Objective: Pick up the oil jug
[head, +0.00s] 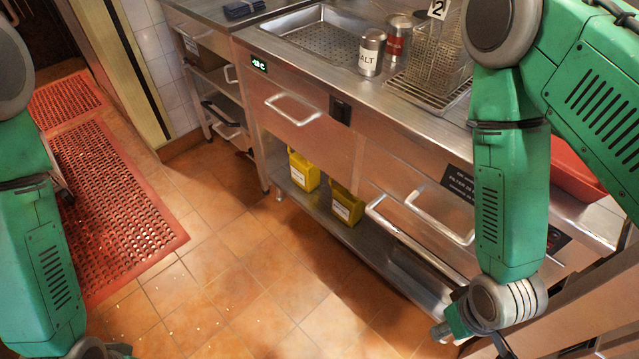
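Two yellow jugs with white labels stand on the low shelf under the steel counter. One yellow jug (304,170) is at the left, and the other yellow jug (346,206) is to its right. The counter edge hides part of their tops, and I cannot read their labels. My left arm comes down the left edge and my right arm comes down the right side. Both arms run to the bottom of the picture. The fingers of both grippers are out of sight, and nothing touches the jugs.
The steel counter (310,135) overhangs the low shelf (330,230). Bar handles (440,220) stick out from its front. A salt shaker (371,52), a red-labelled can (398,40) and a wire basket (437,60) stand on top. Red mats (110,200) lie left; the tiled floor (240,290) is clear.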

